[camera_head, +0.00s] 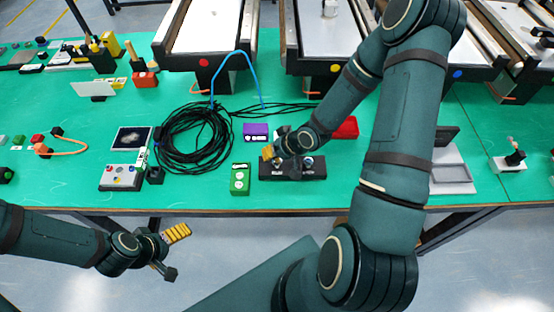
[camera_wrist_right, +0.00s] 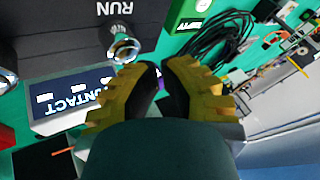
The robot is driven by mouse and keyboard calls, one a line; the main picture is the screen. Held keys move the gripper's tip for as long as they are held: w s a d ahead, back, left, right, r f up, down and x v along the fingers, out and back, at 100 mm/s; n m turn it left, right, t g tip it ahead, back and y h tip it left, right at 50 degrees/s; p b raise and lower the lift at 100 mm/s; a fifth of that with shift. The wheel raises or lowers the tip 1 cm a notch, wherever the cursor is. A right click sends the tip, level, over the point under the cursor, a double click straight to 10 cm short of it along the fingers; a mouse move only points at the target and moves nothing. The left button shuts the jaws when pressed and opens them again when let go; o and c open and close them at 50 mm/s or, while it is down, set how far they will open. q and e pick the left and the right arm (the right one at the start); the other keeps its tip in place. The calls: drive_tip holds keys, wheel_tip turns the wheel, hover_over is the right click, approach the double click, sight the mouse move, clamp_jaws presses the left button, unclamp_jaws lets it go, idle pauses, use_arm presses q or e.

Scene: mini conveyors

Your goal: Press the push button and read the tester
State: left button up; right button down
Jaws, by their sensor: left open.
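The black tester box (camera_head: 300,176) lies near the table's front edge, partly behind my right forearm. In the right wrist view, its dark top (camera_wrist_right: 75,35) bears the word RUN beside a silver push button (camera_wrist_right: 122,45). A blue display panel (camera_wrist_right: 62,98) shows letters ending in NTACT; my finger hides part of it. My right gripper (camera_head: 270,153) is over the box's left end. In its wrist view, the yellow-padded fingertips (camera_wrist_right: 159,72) are close together, with nothing held, beside the button; I cannot tell whether they touch it. My left gripper (camera_head: 172,253) is open and empty before the table.
A green box (camera_head: 240,179) stands left of the tester, a purple box (camera_head: 256,131) behind it and a red box (camera_head: 346,128) behind right. A black cable coil (camera_head: 193,140) and a grey button panel (camera_head: 121,177) lie further left. Conveyors (camera_head: 210,35) line the back.

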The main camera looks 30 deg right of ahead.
drive_tip(key=shift+f+b, duration=0.35)
drive_tip(key=shift+f, duration=0.2)
idle(0.7)
drive_tip(key=shift+r, duration=0.1)
drive_tip(key=shift+r+p, duration=0.75)
wheel_tip(320, 180, up, 2)
drive_tip(key=shift+r+p, duration=0.25)
drive_tip(key=shift+p, duration=0.9)
drive_tip(key=shift+r+p, duration=0.5)
drive_tip(key=shift+r, duration=0.75)
